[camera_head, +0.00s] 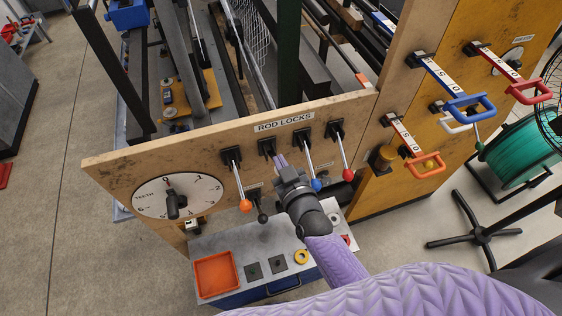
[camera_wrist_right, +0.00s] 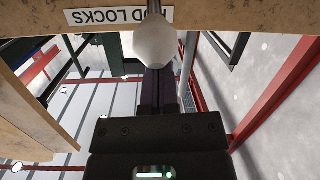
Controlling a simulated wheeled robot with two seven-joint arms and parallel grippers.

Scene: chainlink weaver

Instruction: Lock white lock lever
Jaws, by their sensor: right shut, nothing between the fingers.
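The white lock lever's ball knob (camera_wrist_right: 154,38) shows large in the right wrist view, just ahead of my right fingertips. My right gripper (camera_head: 281,161) is shut and empty, pointing up at the panel in front of that lever. In the wrist view its dark fingers (camera_wrist_right: 157,84) are together and overlap the lower edge of the knob; I cannot tell whether they touch it. My left gripper is not in view.
Neighbouring levers have orange (camera_head: 245,204), blue (camera_head: 316,185) and red (camera_head: 347,174) knobs, close on both sides. A black knob (camera_head: 262,217) hangs lower left. A dial (camera_head: 178,196) is on the panel's left. A grey bench top with an orange tray (camera_head: 216,272) lies below.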

